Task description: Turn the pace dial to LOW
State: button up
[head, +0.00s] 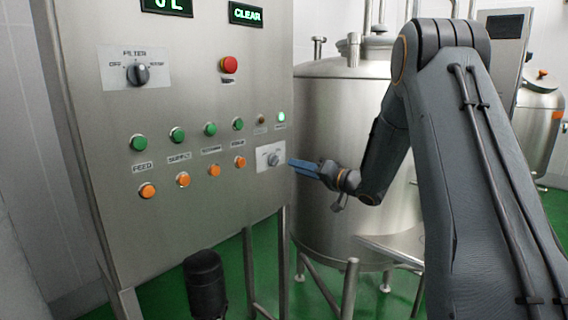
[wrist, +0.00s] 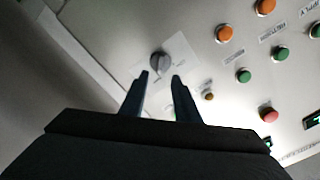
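A small grey dial (head: 273,158) on a white label plate sits at the lower right of the control panel in the head view. I take it to be the pace dial; its lettering is too small to read. It also shows in the wrist view (wrist: 160,62), where the picture is turned around. My gripper (head: 292,163) points at it from the right, close in front of the panel. In the wrist view my gripper (wrist: 160,77) is open, its two dark fingers apart with the dial just beyond and between the tips. I cannot see contact.
The steel panel (head: 200,110) carries green buttons (head: 177,135), orange buttons (head: 183,180), a red button (head: 229,65) and a filter dial (head: 138,74). A green lamp (head: 281,117) is lit above the small dial. A steel tank (head: 335,130) stands behind my arm.

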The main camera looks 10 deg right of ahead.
aim_at(278, 161)
jog(key=p+x, duration=0.1)
jog(key=x, duration=0.6)
jog(key=shift+a+p, duration=0.1)
jog(key=shift+p, duration=0.25)
grip_shut()
